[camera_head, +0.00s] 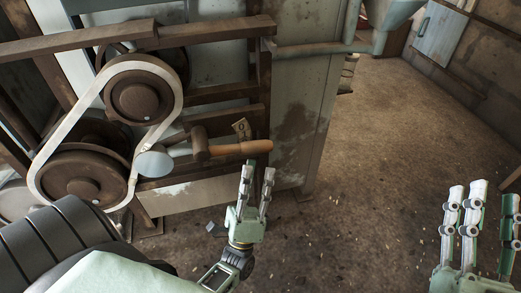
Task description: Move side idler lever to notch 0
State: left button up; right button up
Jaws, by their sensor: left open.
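The side idler lever (235,149) has an orange-brown handle pointing right and a rusty brown hub at its left. A small tan plate (242,129) with a dark mark, perhaps a 0, stands just above the handle. A pale idler wheel (155,162) sits left of the hub, by the light belt. My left gripper (257,178) is open, fingers pointing up, just below the handle's right end; I cannot tell whether they touch it. My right gripper (482,205) is at the lower right, away from the lever, its fingers apart with nothing seen between them.
The light belt (90,105) runs around the rusty upper pulley (138,98) and the lower pulley (80,175). Rusty beams (200,30) frame the machine. A grey metal cabinet (300,115) stands behind the handle. The brown floor at right is mostly clear.

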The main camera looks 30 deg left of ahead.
aim_at(259, 147)
pick_arm(q)
jog(key=x, duration=0.7)
jog(key=shift+d, duration=0.1)
jog(key=shift+c, duration=0.6)
grip_shut()
